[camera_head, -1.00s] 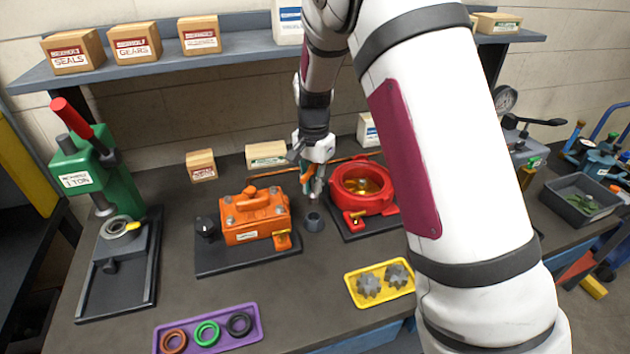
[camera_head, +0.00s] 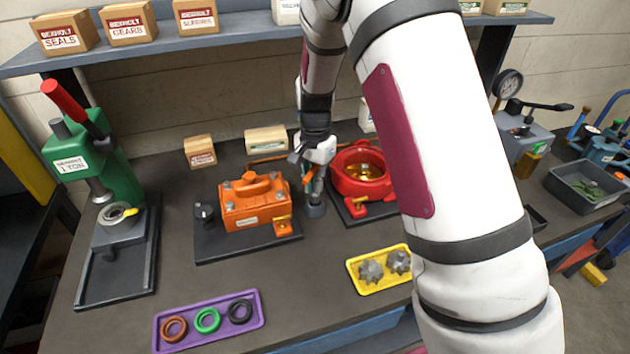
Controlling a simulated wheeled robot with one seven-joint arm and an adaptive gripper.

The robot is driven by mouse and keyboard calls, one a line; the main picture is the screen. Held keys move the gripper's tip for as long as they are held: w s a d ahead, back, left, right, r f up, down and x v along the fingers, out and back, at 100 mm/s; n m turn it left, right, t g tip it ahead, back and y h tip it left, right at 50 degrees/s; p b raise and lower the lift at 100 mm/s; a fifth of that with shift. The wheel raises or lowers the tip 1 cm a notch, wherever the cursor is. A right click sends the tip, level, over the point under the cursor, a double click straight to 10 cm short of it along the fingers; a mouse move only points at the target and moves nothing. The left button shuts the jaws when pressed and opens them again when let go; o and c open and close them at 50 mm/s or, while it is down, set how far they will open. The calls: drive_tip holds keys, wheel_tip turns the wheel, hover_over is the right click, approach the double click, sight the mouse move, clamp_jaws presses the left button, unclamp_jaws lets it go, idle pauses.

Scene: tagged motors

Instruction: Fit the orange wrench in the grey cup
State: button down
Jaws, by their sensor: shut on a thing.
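The grey cup (camera_head: 315,209) is a small dark-grey piece on the bench, between the orange motor housing and the red round housing. My gripper (camera_head: 313,182) points down directly above it and is shut on the orange wrench (camera_head: 307,179), of which only a small orange part shows by the fingers. The fingertips are at the cup's mouth. I cannot tell from here whether the wrench's lower end is inside the cup or only over it. The fingers and my wrist hide most of the wrench.
The orange motor (camera_head: 252,205) stands close left of the cup and the red housing (camera_head: 352,182) close right. A yellow tray (camera_head: 357,284) with gears and a purple tray (camera_head: 254,320) with rings lie in front. A green press (camera_head: 95,155) is at left. Bench space before the cup is clear.

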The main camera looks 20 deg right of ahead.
drive_tip(key=shift+f+b, duration=0.55)
drive_tip(key=shift+f, duration=1.3)
drive_tip(key=c, duration=1.6)
unclamp_jaws()
drive_tip(key=shift+c, duration=0.2)
drive_tip(key=shift+r+p, duration=0.85)
drive_tip(key=shift+r, duration=2.15)
wheel_tip(320, 180, up, 12)
